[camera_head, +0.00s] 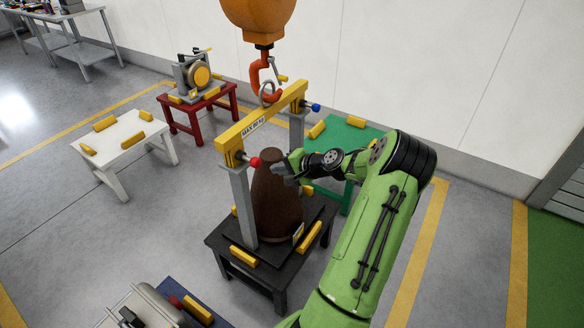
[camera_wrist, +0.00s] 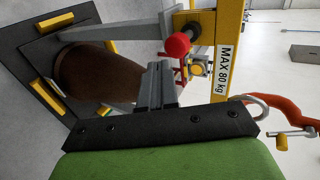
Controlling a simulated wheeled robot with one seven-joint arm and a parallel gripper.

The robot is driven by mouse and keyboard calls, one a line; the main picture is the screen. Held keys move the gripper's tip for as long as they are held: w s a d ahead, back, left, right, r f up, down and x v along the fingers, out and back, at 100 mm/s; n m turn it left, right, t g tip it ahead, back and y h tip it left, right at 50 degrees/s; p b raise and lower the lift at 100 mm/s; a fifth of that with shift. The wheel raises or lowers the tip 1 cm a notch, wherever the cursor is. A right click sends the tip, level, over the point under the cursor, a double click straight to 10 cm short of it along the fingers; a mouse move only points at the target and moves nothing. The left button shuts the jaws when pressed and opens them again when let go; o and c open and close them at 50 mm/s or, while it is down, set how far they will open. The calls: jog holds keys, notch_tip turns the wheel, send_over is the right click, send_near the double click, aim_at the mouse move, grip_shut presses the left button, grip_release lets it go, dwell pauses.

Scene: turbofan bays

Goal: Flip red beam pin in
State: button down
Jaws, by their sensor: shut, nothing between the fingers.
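The red beam pin (camera_head: 255,162) has a round red knob and sits at the near end of the yellow lifting beam (camera_head: 276,107), marked MAX 80 kg. In the wrist view the red knob (camera_wrist: 177,45) shows just beyond my fingertips, at the beam's end (camera_wrist: 228,60). My gripper (camera_head: 280,170) is shut and empty, close to the right of the red knob in the head view. The shut fingers also show in the wrist view (camera_wrist: 159,68). I cannot tell whether they touch the pin. A blue-knobbed pin (camera_head: 315,107) is at the beam's far end.
An orange hook (camera_head: 265,85) holds the beam's ring from above. A brown cone (camera_head: 275,205) stands between the grey legs on a black table (camera_head: 233,268). A green table (camera_head: 350,140), a red table (camera_head: 225,100) and a white table (camera_head: 125,142) stand around it.

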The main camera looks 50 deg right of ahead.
aim_at(257, 160)
jog(key=shift+w+a+f, duration=0.1)
jog(key=shift+w, duration=1.05)
jog(key=shift+w+a, duration=0.1)
jog(key=shift+w, duration=1)
jog(key=w, duration=0.4)
jog(key=shift+a, duration=0.2)
jog(key=shift+s+f, duration=0.1)
